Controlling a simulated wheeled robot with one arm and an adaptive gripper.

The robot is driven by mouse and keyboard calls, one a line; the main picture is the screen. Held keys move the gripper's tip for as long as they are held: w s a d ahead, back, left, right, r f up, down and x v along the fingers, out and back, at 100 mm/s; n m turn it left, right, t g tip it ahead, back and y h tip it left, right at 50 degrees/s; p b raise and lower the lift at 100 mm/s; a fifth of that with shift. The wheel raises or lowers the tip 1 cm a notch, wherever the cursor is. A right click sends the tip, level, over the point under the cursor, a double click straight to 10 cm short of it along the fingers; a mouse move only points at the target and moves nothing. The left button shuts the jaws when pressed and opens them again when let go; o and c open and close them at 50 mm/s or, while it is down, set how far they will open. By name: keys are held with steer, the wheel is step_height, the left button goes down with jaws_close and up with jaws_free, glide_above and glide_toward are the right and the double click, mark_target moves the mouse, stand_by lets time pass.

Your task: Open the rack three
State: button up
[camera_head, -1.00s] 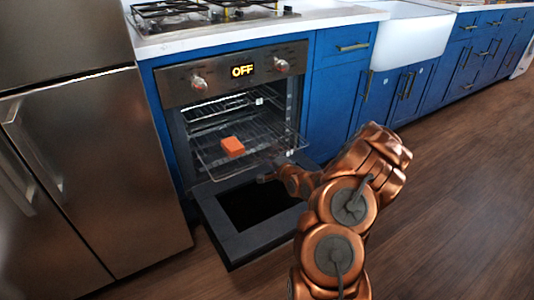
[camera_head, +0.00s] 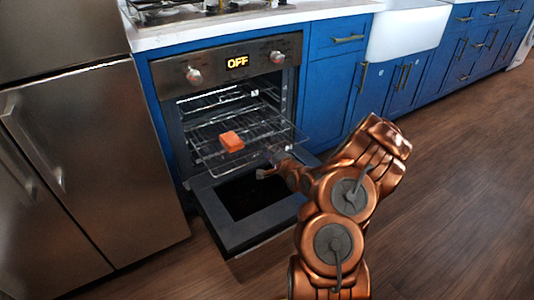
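The oven (camera_head: 170,92) stands with its door (camera_head: 215,222) folded down and its display reading OFF. A wire rack (camera_head: 212,163) sticks out of the cavity over the open door. An orange block (camera_head: 231,141) lies on it. At least one more wire rack (camera_head: 215,104) shows higher inside; I cannot make out rack numbers. My gripper (camera_head: 266,172) is just below and in front of the pulled-out rack, above the door. I cannot tell whether it touches the rack or whether its fingers are open. My arm hides the door's right part.
A steel fridge (camera_head: 95,150) stands close on the left. Blue cabinets (camera_head: 330,85) run to the right under a white counter and sink (camera_head: 408,35). The wooden floor (camera_head: 450,190) on the right is clear.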

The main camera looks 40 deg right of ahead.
steer(key=shift+s, duration=0.1)
steer(key=s+r, duration=0.2)
steer(key=s, duration=0.9)
steer(key=shift+s+a+r, duration=0.2)
steer(key=shift+s+a, duration=0.1)
steer(key=shift+a, duration=0.05)
stand_by(0.5)
steer(key=s+a+r+n+g+y+p, duration=0.1)
steer(key=s+a+r+n+g+p, duration=0.1)
steer(key=a+r+n+g+p, duration=0.45)
steer(key=s+a+r+n+g+p, duration=0.25)
steer(key=a+r+n+p, duration=0.2)
steer(key=r+p, duration=0.4)
steer(key=s+a+r+n+g+p, duration=0.2)
steer(key=s+a+r+p, duration=0.3)
steer(key=s+r, duration=0.4)
steer(key=s+a+r+n+g+p, duration=0.3)
steer(key=s+a+r+p, duration=0.3)
steer(key=s+r, duration=0.3)
steer(key=s+a+r+n+g+p, duration=0.2)
steer(key=s+a+r+p, duration=0.4)
steer(key=r, duration=0.8)
steer(key=s+a+g, duration=0.1)
steer(key=s, duration=0.2)
steer(key=shift+s+r+n+g, duration=0.2)
steer(key=shift+s+n+g, duration=0.1)
steer(key=shift+s, duration=0.05)
